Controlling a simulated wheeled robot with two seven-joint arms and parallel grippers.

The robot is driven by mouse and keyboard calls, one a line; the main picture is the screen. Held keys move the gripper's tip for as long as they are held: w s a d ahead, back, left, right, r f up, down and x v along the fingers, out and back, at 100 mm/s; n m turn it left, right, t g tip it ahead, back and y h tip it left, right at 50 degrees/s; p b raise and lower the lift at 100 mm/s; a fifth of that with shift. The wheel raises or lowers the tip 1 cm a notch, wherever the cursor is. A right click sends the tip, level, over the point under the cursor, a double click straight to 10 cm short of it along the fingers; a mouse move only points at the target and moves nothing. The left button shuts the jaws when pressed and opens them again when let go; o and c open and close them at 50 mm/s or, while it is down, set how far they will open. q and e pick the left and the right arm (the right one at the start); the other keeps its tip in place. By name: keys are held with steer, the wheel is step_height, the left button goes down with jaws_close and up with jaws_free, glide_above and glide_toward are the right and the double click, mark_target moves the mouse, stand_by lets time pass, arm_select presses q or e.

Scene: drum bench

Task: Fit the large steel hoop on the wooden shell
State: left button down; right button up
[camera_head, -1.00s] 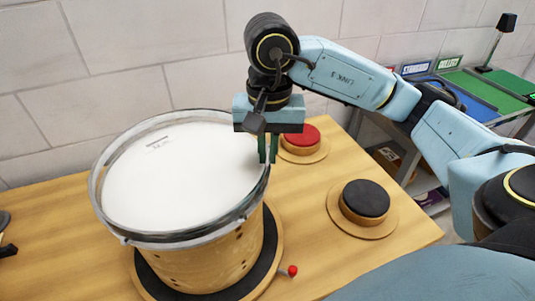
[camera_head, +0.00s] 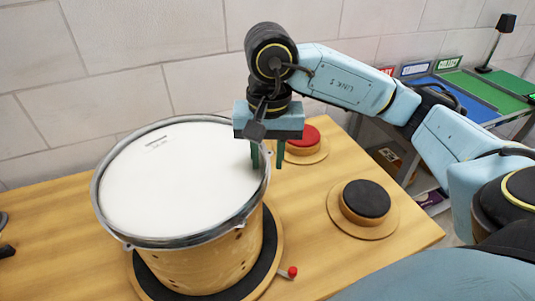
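The wooden shell (camera_head: 200,268) stands upright on a round dark pad, with a white drumhead (camera_head: 180,185) on top. The large steel hoop (camera_head: 112,236) lies around the drumhead's edge at the top of the shell and looks about level. My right gripper (camera_head: 268,163) points down at the hoop's right side. Its two green fingers are apart, one on the drumhead side and one outside the rim. Whether either finger touches the hoop cannot be told. My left gripper is not in view.
A black-topped round stand (camera_head: 366,199) and a red-topped one (camera_head: 303,140) are right of the drum. A red-knobbed lever (camera_head: 292,272) sticks out near the pad. Dark items are cut off at the left edge. The bench's front right is clear.

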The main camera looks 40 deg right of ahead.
steer(key=shift+r, duration=0.1)
steer(key=shift+r+p, duration=0.25)
steer(key=shift+p, duration=0.2)
step_height(320, 180, up, 12)
steer(key=p, duration=0.2)
stand_by(0.8)
